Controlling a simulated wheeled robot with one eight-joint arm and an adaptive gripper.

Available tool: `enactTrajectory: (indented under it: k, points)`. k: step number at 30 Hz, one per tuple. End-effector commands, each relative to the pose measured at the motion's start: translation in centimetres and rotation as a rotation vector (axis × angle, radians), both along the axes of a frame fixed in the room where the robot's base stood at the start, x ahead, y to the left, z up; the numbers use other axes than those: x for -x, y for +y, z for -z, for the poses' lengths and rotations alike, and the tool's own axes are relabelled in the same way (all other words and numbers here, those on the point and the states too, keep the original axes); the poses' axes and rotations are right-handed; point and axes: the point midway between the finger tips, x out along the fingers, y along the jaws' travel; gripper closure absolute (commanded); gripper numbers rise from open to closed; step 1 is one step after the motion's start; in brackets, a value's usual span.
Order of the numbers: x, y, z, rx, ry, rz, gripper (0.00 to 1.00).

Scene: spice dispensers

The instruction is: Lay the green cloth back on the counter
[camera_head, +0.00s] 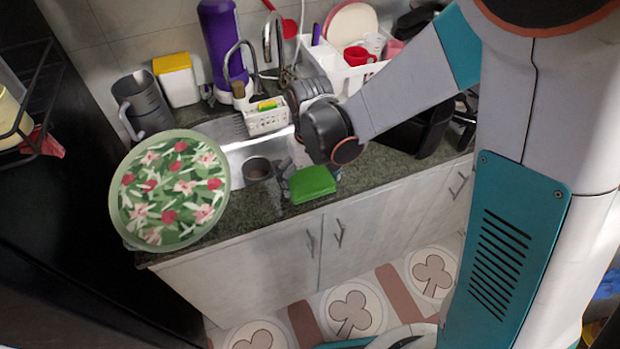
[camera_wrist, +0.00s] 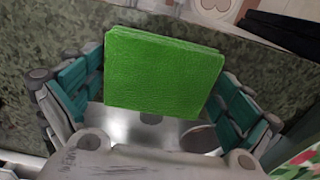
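The green cloth (camera_head: 312,183) is a thick, folded, bright green rectangle. In the head view it is at the counter's front edge, just below my gripper (camera_head: 300,170). In the wrist view the green cloth (camera_wrist: 163,72) lies between the two teal-padded fingers of my gripper (camera_wrist: 163,90), which close against its left and right edges. The cloth looks flat and hides part of the counter and sink behind it. The dark green speckled counter (camera_head: 365,180) runs along the front of the sink. Whether the cloth touches the counter is hard to tell.
The metal sink (camera_head: 238,153) is behind the cloth. A round floral tray (camera_head: 170,190) stands at the left. A white sponge holder (camera_head: 267,118), a purple bottle (camera_head: 222,45) and a dish rack (camera_head: 345,70) are at the back. Bare counter shows to the cloth's right.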

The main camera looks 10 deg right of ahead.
Motion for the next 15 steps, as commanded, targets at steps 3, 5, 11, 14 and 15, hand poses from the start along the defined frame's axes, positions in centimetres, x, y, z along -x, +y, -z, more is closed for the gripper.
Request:
enactTrajectory:
  k: [3, 5, 11, 14, 15]
  points:
    - [0.0, 0.0, 0.0, 0.000, 0.000, 0.000, 0.00]
    - [0.0, 0.0, 0.0, 0.000, 0.000, 0.000, 0.00]
    - [0.0, 0.0, -0.2, 0.000, 0.000, 0.000, 0.00]
    - [0.0, 0.0, -1.1, 0.000, 0.000, 0.000, 0.00]
    - [0.0, 0.0, -1.7, 0.000, 0.000, 0.000, 0.00]
